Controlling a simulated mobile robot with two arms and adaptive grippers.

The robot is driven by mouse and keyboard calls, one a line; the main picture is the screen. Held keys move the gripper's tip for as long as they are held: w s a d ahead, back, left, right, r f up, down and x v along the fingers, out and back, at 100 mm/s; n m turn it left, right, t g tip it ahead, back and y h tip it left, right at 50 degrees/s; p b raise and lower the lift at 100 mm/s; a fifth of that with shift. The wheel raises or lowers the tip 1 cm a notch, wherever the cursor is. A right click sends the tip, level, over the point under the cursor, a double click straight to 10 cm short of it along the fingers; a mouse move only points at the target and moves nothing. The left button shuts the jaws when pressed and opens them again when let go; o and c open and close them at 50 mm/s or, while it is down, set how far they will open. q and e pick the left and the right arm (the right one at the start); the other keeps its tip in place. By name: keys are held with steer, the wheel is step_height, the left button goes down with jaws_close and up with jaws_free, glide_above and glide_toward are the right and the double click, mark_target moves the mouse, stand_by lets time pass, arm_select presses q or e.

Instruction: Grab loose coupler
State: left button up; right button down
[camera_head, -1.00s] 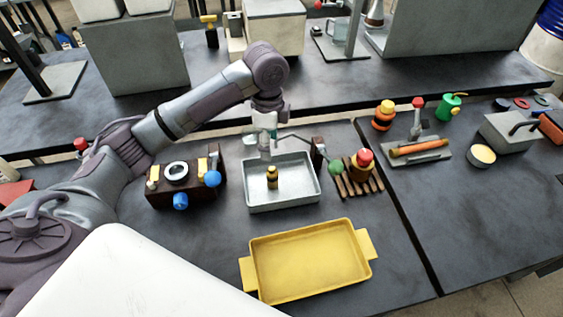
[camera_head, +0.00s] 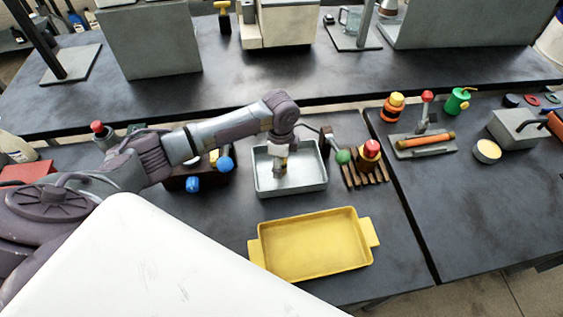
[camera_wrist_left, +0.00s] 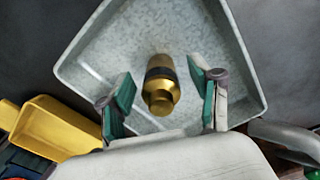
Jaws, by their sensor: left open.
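The loose coupler is a small brass cylinder (camera_wrist_left: 160,92) with a dark band, standing in the grey metal tray (camera_head: 262,180). In the left wrist view the coupler shows between the two green-padded fingers of my left gripper (camera_wrist_left: 165,100), with a gap on each side. The left gripper is open and points down into the tray (camera_wrist_left: 85,72). In the head view my left gripper (camera_head: 281,170) is over the tray and largely hides the coupler. My right gripper is not in view.
A yellow tray (camera_head: 312,247) lies in front of the grey tray. A dark fixture with blue knobs (camera_head: 226,164) is partly behind my left arm. A red-capped part (camera_head: 371,150) stands on a wooden rack to the right. The right table's front is clear.

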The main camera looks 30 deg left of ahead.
arm_select(q)
jaws_close()
stand_by(0.3)
